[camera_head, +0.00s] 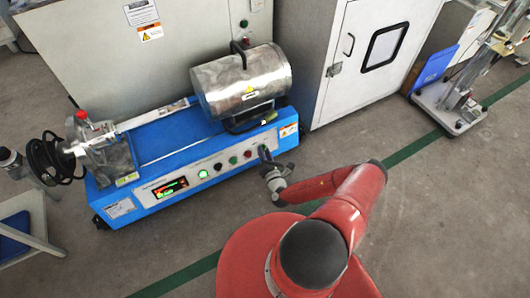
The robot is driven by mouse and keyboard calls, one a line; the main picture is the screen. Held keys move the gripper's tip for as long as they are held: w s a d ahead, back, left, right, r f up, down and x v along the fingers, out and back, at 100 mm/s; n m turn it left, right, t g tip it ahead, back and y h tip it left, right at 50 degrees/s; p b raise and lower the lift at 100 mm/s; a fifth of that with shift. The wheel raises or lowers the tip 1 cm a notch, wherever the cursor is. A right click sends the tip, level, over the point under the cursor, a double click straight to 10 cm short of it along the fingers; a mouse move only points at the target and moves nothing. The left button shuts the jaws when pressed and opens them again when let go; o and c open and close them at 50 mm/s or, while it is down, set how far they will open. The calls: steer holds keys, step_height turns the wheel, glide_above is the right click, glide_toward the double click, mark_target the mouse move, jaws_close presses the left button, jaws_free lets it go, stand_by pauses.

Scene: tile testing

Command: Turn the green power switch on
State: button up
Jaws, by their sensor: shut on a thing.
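A blue testing machine (170,175) stands on the floor at left, with a pale control panel (180,172) along its front. A bright green lit button (203,174) sits just right of the panel's display. A darker green button (233,160) sits further right, between two red ones. My gripper (264,153) is at the panel's right end, right of these buttons. It is shut on a small control there, which its fingers mostly hide. I cannot tell that control's colour or position.
A metal drum (243,82) sits on top of the machine, above the panel. A grey cabinet (365,60) stands behind to the right. Open floor (430,200) lies right of my arm. A small table (30,225) stands at far left.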

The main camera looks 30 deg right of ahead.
steer(key=shift+m, duration=0.4)
steer(key=o, duration=0.6)
steer(key=s, duration=0.2)
steer(key=s+a, duration=0.1)
steer(key=s, duration=0.4)
steer(key=shift+s+a+p, duration=0.25)
steer(key=shift+s+p, duration=0.1)
steer(key=shift+p, duration=0.05)
